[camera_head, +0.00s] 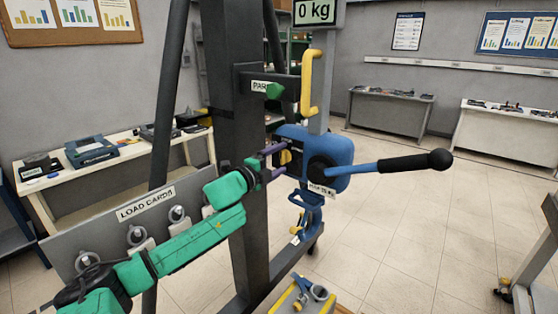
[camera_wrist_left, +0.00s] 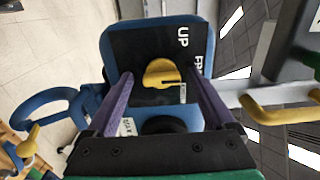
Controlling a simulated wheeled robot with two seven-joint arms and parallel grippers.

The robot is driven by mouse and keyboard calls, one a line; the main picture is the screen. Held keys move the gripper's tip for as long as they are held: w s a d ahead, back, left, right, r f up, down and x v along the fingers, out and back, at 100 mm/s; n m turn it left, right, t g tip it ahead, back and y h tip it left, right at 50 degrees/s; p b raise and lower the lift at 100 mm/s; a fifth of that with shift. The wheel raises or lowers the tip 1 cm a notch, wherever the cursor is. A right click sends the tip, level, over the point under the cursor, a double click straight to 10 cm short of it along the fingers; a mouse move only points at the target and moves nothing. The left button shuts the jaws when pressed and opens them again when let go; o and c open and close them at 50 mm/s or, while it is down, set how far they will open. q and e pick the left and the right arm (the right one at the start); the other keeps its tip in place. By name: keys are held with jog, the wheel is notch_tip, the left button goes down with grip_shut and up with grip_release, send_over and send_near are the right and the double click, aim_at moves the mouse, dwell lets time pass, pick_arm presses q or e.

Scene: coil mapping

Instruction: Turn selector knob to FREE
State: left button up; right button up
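The yellow selector knob (camera_wrist_left: 162,74) sits on the dark face of a blue housing (camera_wrist_left: 150,31). That face carries the word UP and a second label starting with FR, partly hidden by a finger. In the head view the knob (camera_head: 285,157) shows at the left side of the blue housing (camera_head: 335,150). My left gripper (camera_head: 281,158) reaches in from the left, purple fingers at the housing. In the wrist view its fingers (camera_wrist_left: 159,80) are spread on either side of the knob, with gaps showing. Finger contact with the face is unclear. My right gripper is out of view.
A blue lever with black grip (camera_head: 415,161) sticks out right of the housing. A yellow hook-shaped handle (camera_head: 308,85) stands above it. A dark post (camera_head: 237,120) is behind my gripper. A LOAD CARDS panel (camera_head: 120,225) is at left.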

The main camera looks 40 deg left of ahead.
pick_arm(q)
jog(key=s, duration=1.4)
jog(key=shift+s+d, duration=0.2)
jog(key=shift+s, duration=0.15)
jog(key=shift+w, duration=0.1)
